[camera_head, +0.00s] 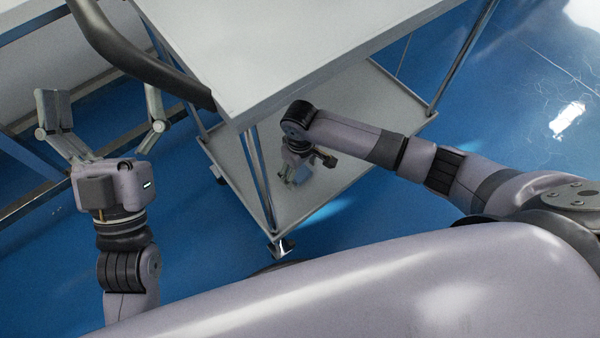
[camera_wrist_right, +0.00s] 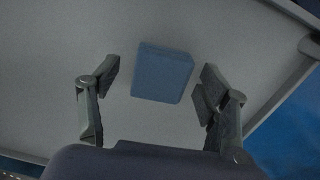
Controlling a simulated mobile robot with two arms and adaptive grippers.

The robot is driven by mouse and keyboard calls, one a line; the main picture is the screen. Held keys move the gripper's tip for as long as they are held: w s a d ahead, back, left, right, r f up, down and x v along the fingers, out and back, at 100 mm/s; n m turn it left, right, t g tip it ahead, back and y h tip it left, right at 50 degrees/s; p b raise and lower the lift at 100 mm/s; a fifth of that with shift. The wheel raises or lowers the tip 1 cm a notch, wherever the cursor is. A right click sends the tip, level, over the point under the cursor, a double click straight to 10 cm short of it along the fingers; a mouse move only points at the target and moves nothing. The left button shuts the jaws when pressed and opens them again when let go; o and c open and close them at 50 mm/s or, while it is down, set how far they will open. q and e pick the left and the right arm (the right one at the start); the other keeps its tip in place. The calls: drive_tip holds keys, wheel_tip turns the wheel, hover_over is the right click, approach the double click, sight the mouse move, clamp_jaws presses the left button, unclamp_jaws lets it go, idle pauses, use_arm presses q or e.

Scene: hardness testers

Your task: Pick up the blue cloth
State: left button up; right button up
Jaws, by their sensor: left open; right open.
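The blue cloth (camera_wrist_right: 162,74) shows in the right wrist view as a folded, squarish block lying on a grey shelf. My right gripper (camera_wrist_right: 158,82) is open, with one finger on each side of the cloth and a gap visible to both. In the head view my right gripper (camera_head: 295,172) reaches in over the cart's lower shelf (camera_head: 310,190), below the cart top; the cloth cannot be made out there. My left gripper (camera_head: 100,112) is open and empty at the left, away from the cloth.
A dark cart handle (camera_head: 135,60) runs near my left gripper. In the right wrist view, the shelf's raised rim (camera_wrist_right: 285,95) lies at the right.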

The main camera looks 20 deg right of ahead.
sight(300, 171)
drive_tip(key=shift+c, duration=0.4)
drive_tip(key=c, duration=1)
drive_tip(key=shift+o, duration=0.2)
drive_tip(key=shift+r, duration=0.2)
wheel_tip(300, 171, up, 5)
drive_tip(key=p, duration=0.3)
use_arm(q)
wheel_tip(300, 171, down, 20)
drive_tip(key=w+a+g+y+p, duration=0.1)
drive_tip(key=g+y, duration=0.3)
drive_tip(key=g, duration=0.8)
drive_tip(key=shift+a+r+n+g+p, duration=0.3)
drive_tip(key=shift+a+p, duration=0.1)
drive_tip(key=shift+a, duration=0.35)
use_arm(e)
drive_tip(key=shift+r, duration=2.3)
use_arm(q)
drive_tip(key=shift+w, duration=0.1)
